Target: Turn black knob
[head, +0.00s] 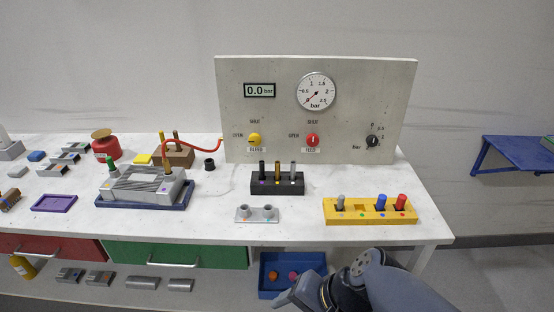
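The black knob (373,142) is a small round knob at the lower right of the upright grey panel (340,70). Scale marks and the word "bar" stand around it. The panel's digital display (259,90) reads 0.0 bar, and the round dial gauge (316,91) has a red needle pointing to the lower left. My gripper (284,304) is at the bottom edge of the head view, partly cut off, in front of the bench and well away from the knob. Its fingers are not clear enough to tell open from shut.
A yellow knob (254,140) and a red knob (313,140) sit left of the black one. Before the panel stand a black block with pegs (277,187), a grey two-post piece (257,214) and a yellow holder (370,217). A blue bin (268,291) is below the bench.

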